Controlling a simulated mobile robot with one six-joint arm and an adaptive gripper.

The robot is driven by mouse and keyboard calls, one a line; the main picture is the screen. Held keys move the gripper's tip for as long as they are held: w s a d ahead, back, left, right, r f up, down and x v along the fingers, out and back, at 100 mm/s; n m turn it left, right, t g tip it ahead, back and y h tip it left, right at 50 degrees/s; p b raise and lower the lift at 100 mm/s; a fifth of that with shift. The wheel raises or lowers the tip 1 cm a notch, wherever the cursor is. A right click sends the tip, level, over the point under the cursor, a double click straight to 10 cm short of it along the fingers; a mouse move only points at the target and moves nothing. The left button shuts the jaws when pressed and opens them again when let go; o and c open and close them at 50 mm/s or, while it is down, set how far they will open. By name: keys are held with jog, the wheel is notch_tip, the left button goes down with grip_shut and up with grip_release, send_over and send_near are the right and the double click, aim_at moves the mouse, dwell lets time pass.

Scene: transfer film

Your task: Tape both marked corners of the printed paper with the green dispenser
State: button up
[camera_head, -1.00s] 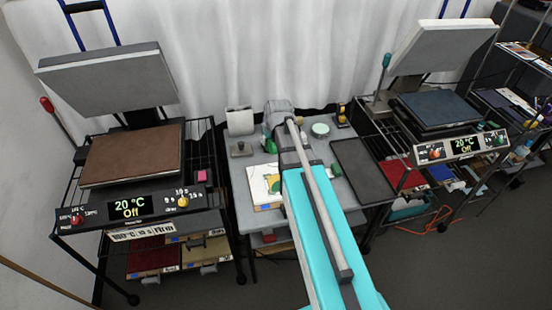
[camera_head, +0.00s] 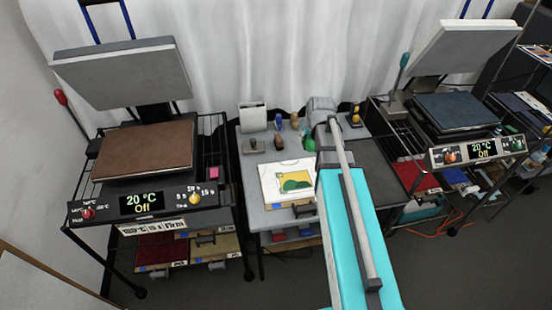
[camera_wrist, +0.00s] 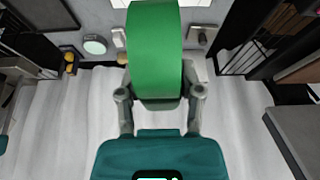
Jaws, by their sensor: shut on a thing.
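The printed paper (camera_head: 272,174) lies on the grey worktable, left of my arm in the head view. It is white with a yellow and green print; its corner marks are too small to make out. The green dispenser (camera_wrist: 155,40) fills the top middle of the wrist view. My gripper (camera_wrist: 160,88) is shut on it, one finger on each side. In the head view my arm hides the gripper; a bit of green (camera_head: 308,141) shows beside the arm, behind the paper.
Heat presses stand left (camera_head: 140,150) and right (camera_head: 455,108) of the worktable (camera_head: 257,215). Several small stamps, a white box (camera_head: 253,118) and a yellow-black item (camera_head: 355,116) stand at the back. A dark tray (camera_head: 378,165) lies right of my arm. A white curtain hangs behind.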

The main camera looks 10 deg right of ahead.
jog(key=shift+a, duration=0.1)
jog(key=w+a+f+b, duration=0.3)
jog(key=w+f+b, duration=0.3)
jog(key=f+b, duration=0.5)
jog(key=w+a+f+b, duration=0.4)
jog(key=w+f+b, duration=0.1)
jog(key=f+b, duration=0.5)
jog(key=shift+w+a+f+b, duration=0.15)
jog(key=shift+w+f+b, duration=0.2)
jog(key=shift+w+b, duration=0.05)
jog(key=shift+f, duration=0.15)
jog(key=shift+f+b, duration=2.85)
jog(key=shift+b, duration=0.15)
jog(key=shift+s+f+b, duration=0.1)
jog(key=shift+f+b, duration=0.4)
jog(key=shift+b, duration=0.05)
dwell(0.5)
notch_tip(320, 180, up, 7)
jog(key=p, duration=0.7)
dwell(0.5)
